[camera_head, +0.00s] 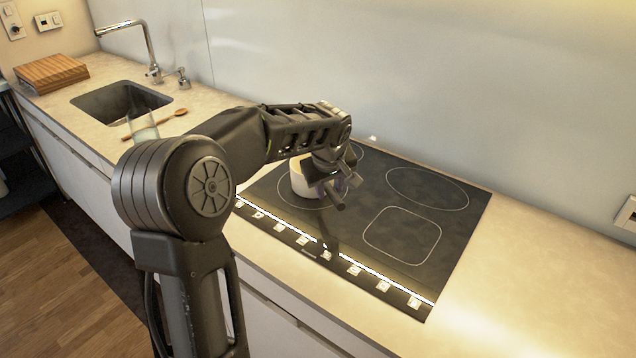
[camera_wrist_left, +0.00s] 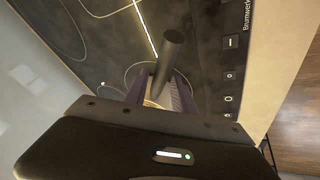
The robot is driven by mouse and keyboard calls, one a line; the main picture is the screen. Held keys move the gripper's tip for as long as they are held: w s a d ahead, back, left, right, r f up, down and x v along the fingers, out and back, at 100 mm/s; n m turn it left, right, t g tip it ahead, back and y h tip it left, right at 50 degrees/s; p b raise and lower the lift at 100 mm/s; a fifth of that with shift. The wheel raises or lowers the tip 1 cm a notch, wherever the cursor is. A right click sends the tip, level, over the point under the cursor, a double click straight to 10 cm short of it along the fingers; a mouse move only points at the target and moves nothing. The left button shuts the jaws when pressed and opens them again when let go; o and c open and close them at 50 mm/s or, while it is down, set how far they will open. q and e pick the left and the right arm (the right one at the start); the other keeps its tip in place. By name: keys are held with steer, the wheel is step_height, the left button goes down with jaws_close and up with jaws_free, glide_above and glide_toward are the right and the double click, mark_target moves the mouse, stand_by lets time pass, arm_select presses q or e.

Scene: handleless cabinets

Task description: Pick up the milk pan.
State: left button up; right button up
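The milk pan (camera_head: 303,182) is a small pale pan with a dark handle, upright on the left front ring of the black hob. My left gripper (camera_head: 332,180) is right at the pan and covers part of it. In the left wrist view, the dark round handle (camera_wrist_left: 168,60) runs between the two fingers of the left gripper (camera_wrist_left: 160,85), and a bit of the pale pan shows below it. The fingers look apart, with some gap beside the handle. Whether either finger touches it is hard to tell. My right gripper is not in view.
The black hob (camera_head: 440,255) has empty rings behind and to the right. A glass (camera_head: 143,127) and a wooden spoon (camera_head: 165,120) are near the sink (camera_head: 110,98). A wooden board (camera_head: 52,72) lies at the far left. The counter (camera_head: 545,270) right of the hob is clear.

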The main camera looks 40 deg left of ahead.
arm_select(q)
jaws_close()
stand_by(1.0)
